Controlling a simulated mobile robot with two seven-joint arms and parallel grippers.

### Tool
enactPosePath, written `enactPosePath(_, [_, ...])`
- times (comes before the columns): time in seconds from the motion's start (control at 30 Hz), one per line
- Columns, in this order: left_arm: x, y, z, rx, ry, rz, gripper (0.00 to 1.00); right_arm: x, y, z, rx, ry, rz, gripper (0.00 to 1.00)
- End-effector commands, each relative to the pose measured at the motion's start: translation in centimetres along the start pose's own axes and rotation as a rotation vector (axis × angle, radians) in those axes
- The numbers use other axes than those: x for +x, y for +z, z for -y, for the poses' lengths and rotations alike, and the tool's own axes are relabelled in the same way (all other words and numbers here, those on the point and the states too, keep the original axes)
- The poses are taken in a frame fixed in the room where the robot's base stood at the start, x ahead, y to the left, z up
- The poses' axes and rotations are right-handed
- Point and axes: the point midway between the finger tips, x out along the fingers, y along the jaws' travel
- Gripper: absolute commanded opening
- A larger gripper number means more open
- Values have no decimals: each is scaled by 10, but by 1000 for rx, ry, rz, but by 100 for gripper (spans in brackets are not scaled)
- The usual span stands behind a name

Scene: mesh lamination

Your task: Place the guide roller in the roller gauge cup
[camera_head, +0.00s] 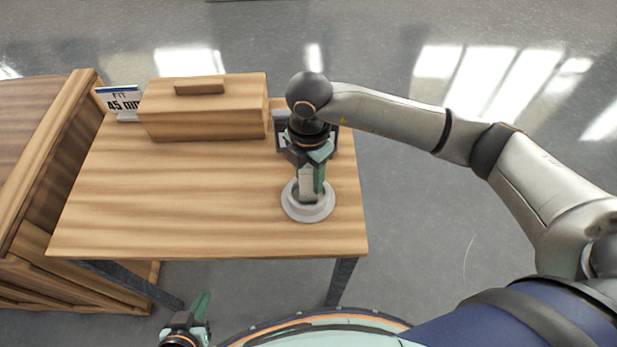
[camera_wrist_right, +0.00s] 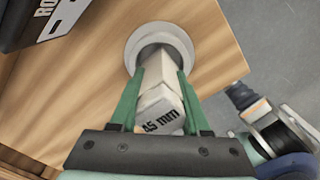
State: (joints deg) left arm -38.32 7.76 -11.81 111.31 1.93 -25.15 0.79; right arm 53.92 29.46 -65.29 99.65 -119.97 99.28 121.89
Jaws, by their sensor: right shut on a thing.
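The guide roller (camera_wrist_right: 163,96), a pale block-like piece marked "45 mm", is between the green fingers of my right gripper (camera_wrist_right: 158,98). In the head view my right gripper (camera_head: 312,183) points down over the roller gauge cup, shut on the roller, which is mostly hidden there. The gauge cup (camera_head: 291,207) is a round pale grey ring near the table's right edge; its rim also shows in the wrist view (camera_wrist_right: 184,42). The roller's far end overlaps the cup's opening; how deep it sits I cannot tell. My left gripper (camera_head: 202,308) is low in front of the table, away from the cup.
A wooden box (camera_head: 205,115) with a handle block stands at the back of the table. A dark holder (camera_wrist_right: 40,20) with partly visible lettering is behind the cup. The table's left and middle (camera_head: 170,200) are clear.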

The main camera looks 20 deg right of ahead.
Motion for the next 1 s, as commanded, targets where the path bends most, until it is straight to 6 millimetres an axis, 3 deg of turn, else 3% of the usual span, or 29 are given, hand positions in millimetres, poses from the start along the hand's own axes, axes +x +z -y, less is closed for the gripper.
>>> enactPosePath(0.1, [-1,-1,0,0,-1,0,0,13,-1,0,0,0,0,0])
enactPosePath(0.5, [2,1,1,0,-1,-4,0,19,-1,-1,0,2,0,0])
enactPosePath(0.53, [2,0,1,0,-1,-5,0,19,-1,-1,0,2,0,48])
enactPosePath(0.8, [3,-4,1,2,-1,-9,0,18,-1,0,0,2,0,76])
enactPosePath(1.0, [3,-5,0,2,0,-11,0,18,-1,0,0,2,0,76])
